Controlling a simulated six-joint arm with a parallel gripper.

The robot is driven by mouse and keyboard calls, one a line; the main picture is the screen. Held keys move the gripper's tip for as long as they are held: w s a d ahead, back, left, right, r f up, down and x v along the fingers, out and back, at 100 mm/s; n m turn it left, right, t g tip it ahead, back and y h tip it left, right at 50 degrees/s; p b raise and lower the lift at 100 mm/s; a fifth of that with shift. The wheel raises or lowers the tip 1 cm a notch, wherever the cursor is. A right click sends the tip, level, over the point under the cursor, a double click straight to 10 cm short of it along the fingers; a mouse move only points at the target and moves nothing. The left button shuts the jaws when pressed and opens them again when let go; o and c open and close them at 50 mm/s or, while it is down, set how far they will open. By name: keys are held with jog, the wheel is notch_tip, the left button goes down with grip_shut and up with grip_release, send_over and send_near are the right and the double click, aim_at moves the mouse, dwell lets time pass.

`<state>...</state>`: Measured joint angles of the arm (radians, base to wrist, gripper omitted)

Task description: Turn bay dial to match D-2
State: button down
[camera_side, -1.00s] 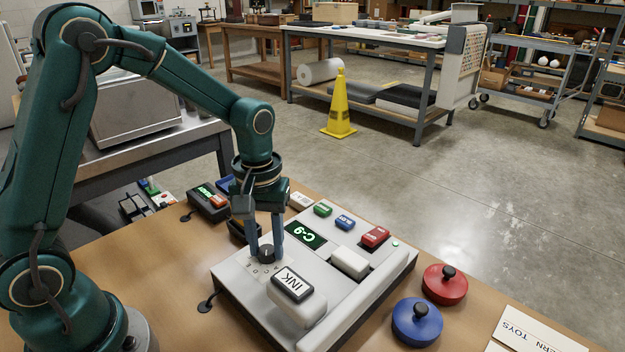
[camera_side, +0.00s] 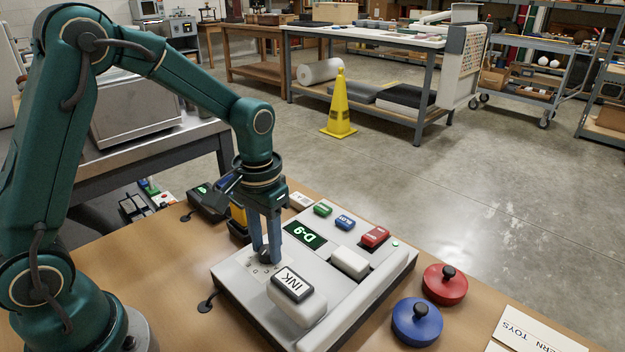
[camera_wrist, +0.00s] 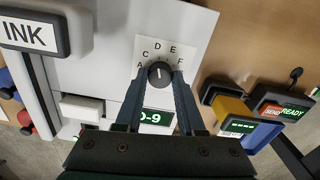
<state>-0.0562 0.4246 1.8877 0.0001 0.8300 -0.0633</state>
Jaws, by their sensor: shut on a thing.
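The bay dial (camera_wrist: 160,74) is a round black knob on the white console (camera_side: 235,277). Letters including A, C, D, E and F ring it in the wrist view, and its white mark points up toward D. My gripper (camera_side: 267,255) points down over the dial, its two blue-grey fingers shut on the knob's sides; they also show in the wrist view (camera_wrist: 159,82). The console's display (camera_side: 304,234) reads D-9 in green, upside down in the side view; in the wrist view the display (camera_wrist: 153,118) is partly covered by the fingers.
Red (camera_side: 444,285) and blue (camera_side: 417,322) knobbed discs sit right. A SEND/READY box (camera_wrist: 283,107) stands beside a yellow-topped device (camera_wrist: 230,107).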

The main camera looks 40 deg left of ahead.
aim_at(267, 249)
dwell(0.4)
jog(key=c, duration=0.5)
grip_release()
jog(key=shift+r, duration=0.1)
jog(key=shift+r, duration=2.5)
